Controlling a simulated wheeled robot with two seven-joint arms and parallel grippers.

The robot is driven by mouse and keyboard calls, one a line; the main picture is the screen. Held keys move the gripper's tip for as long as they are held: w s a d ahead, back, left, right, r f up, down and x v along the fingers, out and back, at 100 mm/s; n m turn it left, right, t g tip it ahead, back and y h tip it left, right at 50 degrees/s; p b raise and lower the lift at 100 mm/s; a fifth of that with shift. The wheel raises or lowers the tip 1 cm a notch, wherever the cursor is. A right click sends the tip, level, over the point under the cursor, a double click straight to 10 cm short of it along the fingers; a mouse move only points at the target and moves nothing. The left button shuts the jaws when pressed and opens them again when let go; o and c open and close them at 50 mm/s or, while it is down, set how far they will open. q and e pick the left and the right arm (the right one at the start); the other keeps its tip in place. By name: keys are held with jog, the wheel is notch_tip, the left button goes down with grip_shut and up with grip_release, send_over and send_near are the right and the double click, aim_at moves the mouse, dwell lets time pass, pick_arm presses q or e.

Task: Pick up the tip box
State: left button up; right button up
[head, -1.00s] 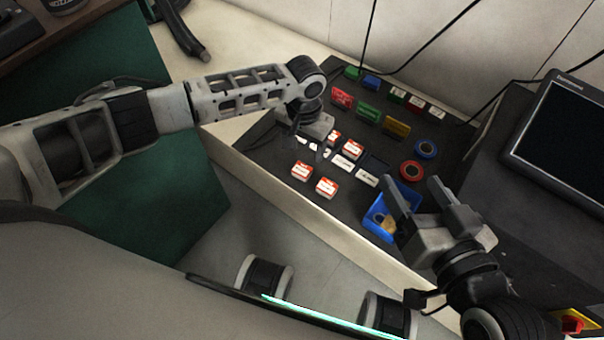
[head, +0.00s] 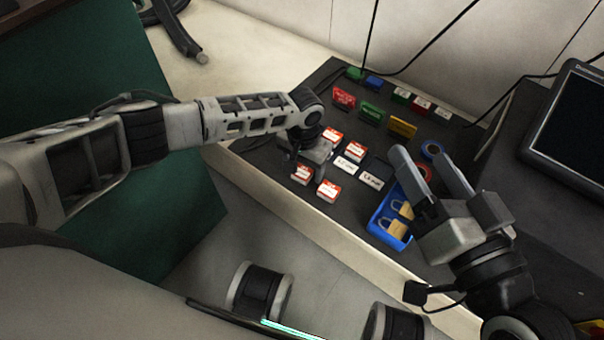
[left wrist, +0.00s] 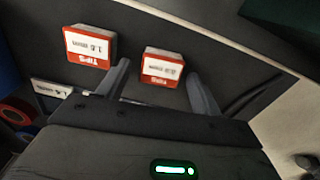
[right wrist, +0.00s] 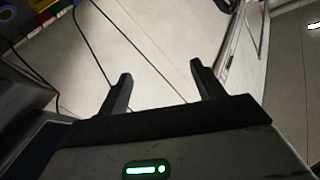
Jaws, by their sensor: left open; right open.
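Several red-and-white tip boxes lie on the dark bench mat: a near-left box (head: 301,174), a near-right box (head: 328,190), and two farther back (head: 333,136) (head: 355,150). My left gripper (head: 300,163) is open and points down just behind the near-left box. In the left wrist view, one box (left wrist: 162,67) labelled "Tips" sits ahead of the gap between the open fingers (left wrist: 160,80). A second box (left wrist: 90,45) lies left of them. Contact cannot be told. My right gripper (head: 424,156) is open and empty, raised over the mat's right side.
A blue bin (head: 373,222) with brass padlocks lies below my right gripper. White-labelled holders (head: 345,165), red, green and yellow blocks (head: 372,112) and tape rolls (head: 432,149) stand around the mat. A monitor (head: 575,130) is at the right. Hanging cables cross the back.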

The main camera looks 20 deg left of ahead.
pick_arm(q)
jog(key=c, duration=1.1)
jog(key=shift+o, duration=0.2)
jog(key=shift+r, duration=0.1)
